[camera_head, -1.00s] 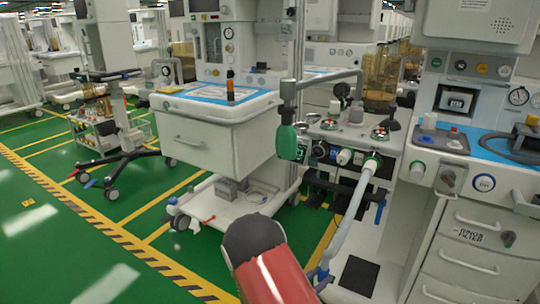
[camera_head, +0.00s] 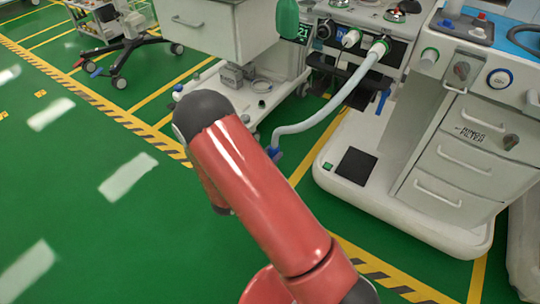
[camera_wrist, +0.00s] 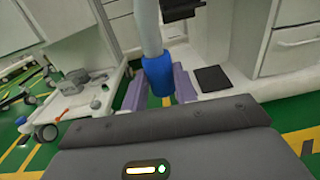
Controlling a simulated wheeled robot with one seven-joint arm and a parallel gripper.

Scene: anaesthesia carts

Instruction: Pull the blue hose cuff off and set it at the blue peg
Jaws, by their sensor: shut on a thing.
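The blue hose cuff (camera_wrist: 158,76) is on the lower end of the pale hose (camera_head: 330,112). My gripper (camera_wrist: 160,88) is shut on the cuff, one purple finger on each side. In the head view the cuff (camera_head: 274,153) shows just beyond my red arm, which hides the gripper.
The cart's white base (camera_head: 405,205) with a black pad (camera_head: 356,168) is right of the cuff. White drawers (camera_head: 455,150) stand at the right. A second cart (camera_head: 215,32) is at the back left. Open green floor (camera_head: 80,200) lies to the left.

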